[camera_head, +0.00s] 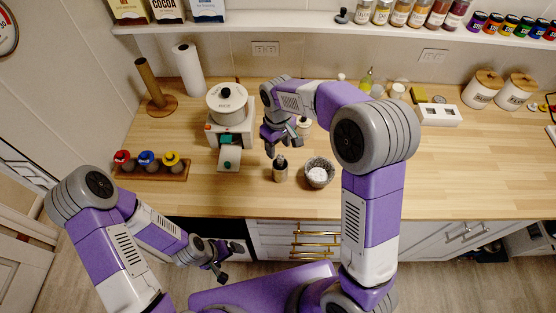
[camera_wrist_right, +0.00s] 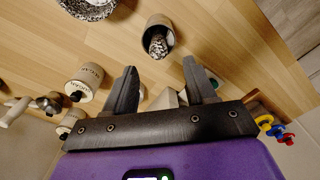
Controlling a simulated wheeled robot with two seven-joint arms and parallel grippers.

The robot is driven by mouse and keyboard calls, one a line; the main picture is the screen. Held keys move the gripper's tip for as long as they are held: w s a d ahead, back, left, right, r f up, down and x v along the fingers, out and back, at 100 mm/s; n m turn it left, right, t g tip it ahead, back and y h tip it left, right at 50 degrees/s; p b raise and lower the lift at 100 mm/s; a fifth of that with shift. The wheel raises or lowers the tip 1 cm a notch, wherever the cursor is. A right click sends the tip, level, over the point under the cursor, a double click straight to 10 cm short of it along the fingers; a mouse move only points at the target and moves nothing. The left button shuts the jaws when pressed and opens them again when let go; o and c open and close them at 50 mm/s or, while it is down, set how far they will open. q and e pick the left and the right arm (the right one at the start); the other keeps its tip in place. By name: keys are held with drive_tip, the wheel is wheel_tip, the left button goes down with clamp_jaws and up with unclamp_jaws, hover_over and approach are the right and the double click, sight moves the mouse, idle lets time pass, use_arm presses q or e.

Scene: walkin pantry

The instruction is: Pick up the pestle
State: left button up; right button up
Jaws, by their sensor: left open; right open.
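The pestle (camera_wrist_right: 158,44) stands in a dark cup (camera_wrist_right: 150,24) in the right wrist view, its rounded speckled end showing at the mouth. In the head view the dark cup (camera_head: 280,174) is on the wooden counter, with the pestle's top (camera_head: 280,161) small at its mouth. A speckled bowl (camera_head: 319,179) with white contents stands just right of the cup. My right gripper (camera_head: 282,146) is open and empty above the counter, a little behind the cup; its fingers point toward the cup in the wrist view (camera_wrist_right: 158,67). My left gripper (camera_head: 226,263) is open and empty, low in front of the counter.
A white dispenser (camera_head: 230,128) stands left of the cup. A wooden rack (camera_head: 150,172) with coloured-lid jars is further left. Lidded canisters (camera_head: 483,89) and small items stand at the back right. The counter's front right is clear.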

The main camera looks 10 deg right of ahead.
sight(280, 156)
drive_tip(key=f, duration=0.6)
drive_tip(key=shift+s+d, duration=0.25)
drive_tip(key=shift+s, duration=0.1)
drive_tip(key=shift+r, duration=0.1)
clamp_jaws()
